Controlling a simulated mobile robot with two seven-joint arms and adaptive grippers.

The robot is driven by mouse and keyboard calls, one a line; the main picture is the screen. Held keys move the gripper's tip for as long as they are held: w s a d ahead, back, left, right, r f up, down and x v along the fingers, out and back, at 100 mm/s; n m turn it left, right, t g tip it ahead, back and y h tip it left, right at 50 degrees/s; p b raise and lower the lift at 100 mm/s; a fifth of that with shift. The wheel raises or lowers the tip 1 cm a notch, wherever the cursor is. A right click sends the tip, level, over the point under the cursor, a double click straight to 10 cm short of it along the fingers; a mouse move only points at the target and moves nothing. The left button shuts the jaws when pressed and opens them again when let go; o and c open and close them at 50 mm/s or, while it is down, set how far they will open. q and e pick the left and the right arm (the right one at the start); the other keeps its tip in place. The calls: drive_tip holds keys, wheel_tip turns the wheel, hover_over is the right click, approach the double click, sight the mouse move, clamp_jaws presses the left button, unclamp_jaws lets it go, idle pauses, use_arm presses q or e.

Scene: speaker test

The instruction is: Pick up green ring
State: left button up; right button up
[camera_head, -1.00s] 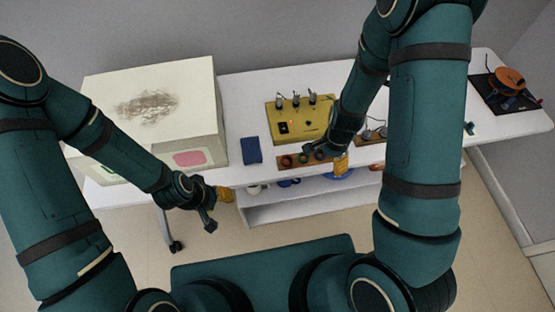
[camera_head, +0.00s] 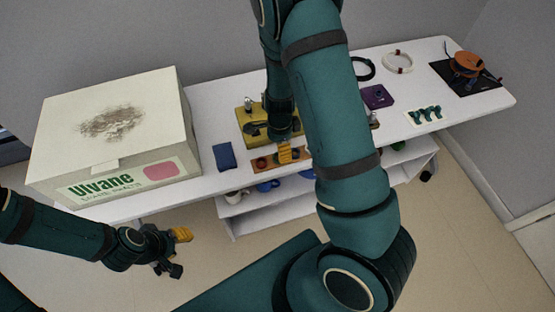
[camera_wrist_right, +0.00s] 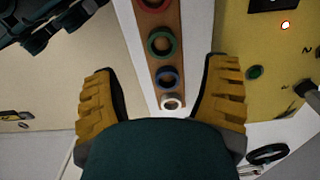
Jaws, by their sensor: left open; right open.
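The green ring (camera_wrist_right: 162,43) lies on a brown wooden strip (camera_wrist_right: 145,22) in the right wrist view, between a red ring (camera_wrist_right: 155,4) and a blue ring (camera_wrist_right: 168,78). A white ring (camera_wrist_right: 172,103) is at the strip's near end. My right gripper (camera_wrist_right: 162,66) is open, with yellow-padded fingers either side of the strip and nothing between them held. In the head view my right gripper (camera_head: 287,153) is over the strip (camera_head: 263,164), and the green ring cannot be made out there. My left gripper (camera_head: 178,252) is open and empty, in front of the table.
A yellow box with switches (camera_head: 252,128) stands behind the strip; it also shows in the right wrist view (camera_wrist_right: 250,45). A large carton (camera_head: 115,135) and a blue block (camera_head: 225,156) are to the left. A shelf (camera_head: 285,203) is below the tabletop. My right arm hides part of the table.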

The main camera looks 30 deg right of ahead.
drive_tip(key=shift+w+d+f+b, duration=0.1)
drive_tip(key=shift+f+b, duration=0.85)
drive_tip(key=shift+f, duration=2.15)
drive_tip(key=shift+r, duration=0.1)
drive_tip(key=c, duration=0.8)
